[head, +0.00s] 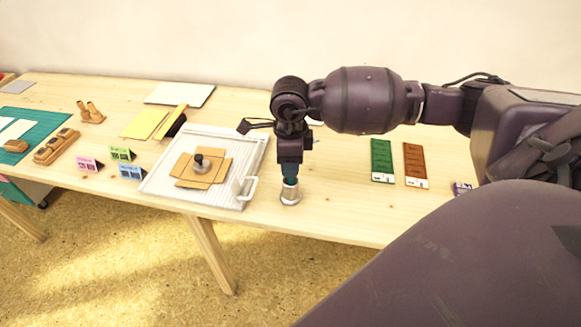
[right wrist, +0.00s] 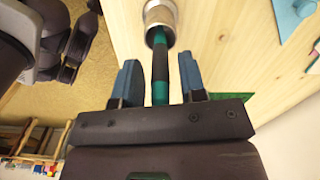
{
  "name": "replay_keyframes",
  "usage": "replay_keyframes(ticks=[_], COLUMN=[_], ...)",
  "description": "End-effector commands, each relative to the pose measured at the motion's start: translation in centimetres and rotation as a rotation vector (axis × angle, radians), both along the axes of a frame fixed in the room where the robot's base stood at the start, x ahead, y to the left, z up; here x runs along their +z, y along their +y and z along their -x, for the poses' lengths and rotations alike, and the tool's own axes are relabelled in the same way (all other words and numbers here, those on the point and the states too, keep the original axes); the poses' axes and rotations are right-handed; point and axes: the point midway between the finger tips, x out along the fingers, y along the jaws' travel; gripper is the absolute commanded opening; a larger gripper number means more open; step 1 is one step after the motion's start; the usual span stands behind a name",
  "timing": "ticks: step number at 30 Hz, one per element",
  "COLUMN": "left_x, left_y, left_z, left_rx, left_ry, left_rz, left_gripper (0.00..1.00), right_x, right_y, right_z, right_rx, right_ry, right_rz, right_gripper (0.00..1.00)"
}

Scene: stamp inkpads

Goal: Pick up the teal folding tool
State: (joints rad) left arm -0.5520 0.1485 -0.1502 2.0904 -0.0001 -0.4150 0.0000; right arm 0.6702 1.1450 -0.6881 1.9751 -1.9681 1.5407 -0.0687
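A teal tool with a dark band (right wrist: 160,75) stands in a small metal cup (head: 290,193) near the table's front edge. The cup also shows at the top of the right wrist view (right wrist: 160,14). My right gripper (right wrist: 160,78) points down over the cup, its two blue fingers on either side of the tool with a visible gap on each side. In the head view the right gripper (head: 290,172) hides most of the tool. My left gripper is not in view.
Left of the cup is a white ribbed tray (head: 225,150) with a handle, holding brown card and a dark stamp (head: 200,163). Green (head: 381,160) and brown (head: 415,165) strips lie to the right. Small coloured cards and wooden blocks stand further left. My right arm crosses the back of the table.

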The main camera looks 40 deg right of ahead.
Motion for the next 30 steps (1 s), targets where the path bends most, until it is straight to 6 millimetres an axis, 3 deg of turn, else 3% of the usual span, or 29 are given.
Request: replay_keyframes(ticks=[1, 7, 19, 23, 30], left_x=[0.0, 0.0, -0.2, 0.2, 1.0], left_y=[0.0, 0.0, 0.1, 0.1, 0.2], left_z=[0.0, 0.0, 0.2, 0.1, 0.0], left_rx=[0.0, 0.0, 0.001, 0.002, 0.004], left_ry=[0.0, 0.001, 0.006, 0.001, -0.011], left_rz=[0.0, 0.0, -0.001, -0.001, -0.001], left_gripper=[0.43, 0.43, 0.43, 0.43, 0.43], right_x=[0.0, 0.0, 0.8, 2.8, 8.7], right_y=[0.0, 0.0, 0.0, 0.0, 0.0], right_z=[0.0, 0.0, 0.0, -0.1, -0.1], right_rx=[0.0, 0.0, -0.001, -0.001, 0.001], right_ry=[0.0, 0.0, -0.002, -0.006, -0.009], right_rz=[0.0, 0.0, 0.001, 0.001, 0.002], right_gripper=[0.3, 0.0, 0.0, 0.0, 0.0])
